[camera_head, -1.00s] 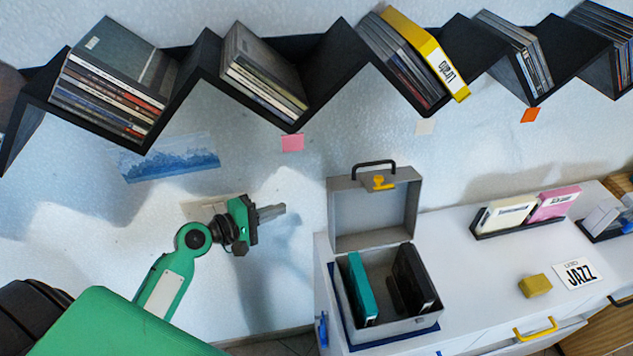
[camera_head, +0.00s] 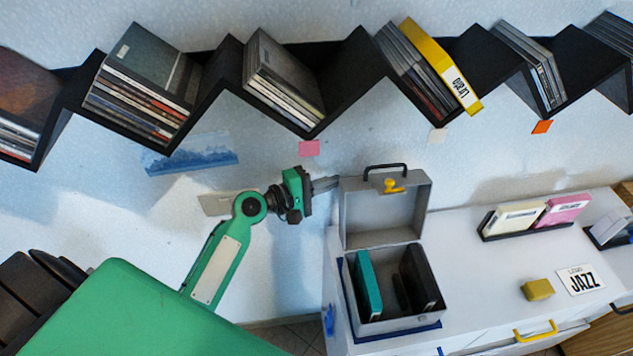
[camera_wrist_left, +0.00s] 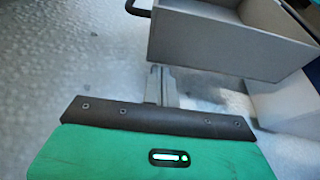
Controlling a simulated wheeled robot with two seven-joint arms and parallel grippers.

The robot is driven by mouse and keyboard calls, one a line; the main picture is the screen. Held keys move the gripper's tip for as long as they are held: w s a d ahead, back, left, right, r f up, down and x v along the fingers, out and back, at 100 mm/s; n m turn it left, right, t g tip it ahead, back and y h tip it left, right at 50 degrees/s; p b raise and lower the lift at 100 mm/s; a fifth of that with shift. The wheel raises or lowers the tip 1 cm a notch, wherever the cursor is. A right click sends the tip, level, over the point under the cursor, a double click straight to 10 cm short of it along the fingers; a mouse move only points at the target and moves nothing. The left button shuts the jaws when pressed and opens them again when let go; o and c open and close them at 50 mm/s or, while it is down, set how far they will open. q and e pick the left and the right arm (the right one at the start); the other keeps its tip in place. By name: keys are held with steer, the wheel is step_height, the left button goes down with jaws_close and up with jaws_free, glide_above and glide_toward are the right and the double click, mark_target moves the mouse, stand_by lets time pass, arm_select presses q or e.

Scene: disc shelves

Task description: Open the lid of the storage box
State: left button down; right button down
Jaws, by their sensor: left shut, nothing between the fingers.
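The grey storage box (camera_head: 400,324) stands on the white cabinet, with a teal case (camera_head: 368,285) and a black case (camera_head: 421,277) upright inside. Its lid (camera_head: 385,213) stands open, raised upright at the back, with a black handle (camera_head: 385,168) on top and a yellow latch (camera_head: 394,186). My left gripper (camera_head: 326,184) is shut and empty, just left of the raised lid; the head view does not settle whether it touches. In the left wrist view my gripper fingers (camera_wrist_left: 160,85) are together, beside the grey lid (camera_wrist_left: 220,45). My right gripper is not in view.
Black zigzag shelves (camera_head: 222,85) with discs run along the wall above. On the cabinet top (camera_head: 470,260) are a yellow block (camera_head: 537,289), a JAZZ card (camera_head: 581,280) and a black rack (camera_head: 527,229) with cream and pink cases. The cabinet top's middle is clear.

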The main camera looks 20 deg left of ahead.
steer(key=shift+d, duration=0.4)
arm_select(q)
steer(key=shift+s+d+r+m+b, duration=0.45)
steer(key=shift+s+r+m+b, duration=0.05)
steer(key=shift+s+m+b, duration=0.1)
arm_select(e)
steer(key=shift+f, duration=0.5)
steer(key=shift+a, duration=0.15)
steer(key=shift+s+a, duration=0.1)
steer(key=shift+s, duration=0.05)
